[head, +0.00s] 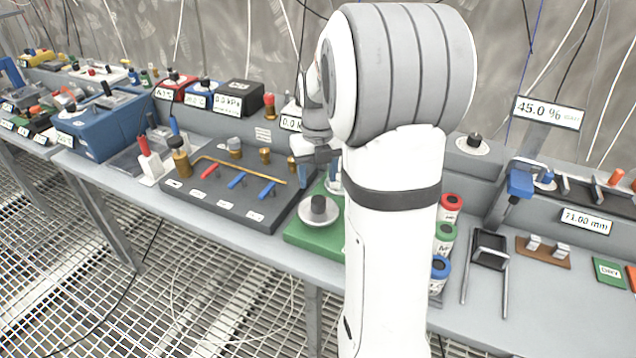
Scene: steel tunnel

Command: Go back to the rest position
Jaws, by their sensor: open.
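My gripper (316,156) shows only in part, behind and to the left of my white arm, which stands large in the middle of the head view. It is open, and I see nothing held in it. It is over the back of the bench, near the green base (304,233) with a grey round knob on it. The arm hides part of the green base and the bench behind it.
A dark valve panel (225,200) with red and blue handles lies left of the arm. Red, green and blue-capped jars (445,238) stand close on its right. A black stand (489,250) is farther right. A blue box (103,122) is far left. Grating floor (190,310) lies in front.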

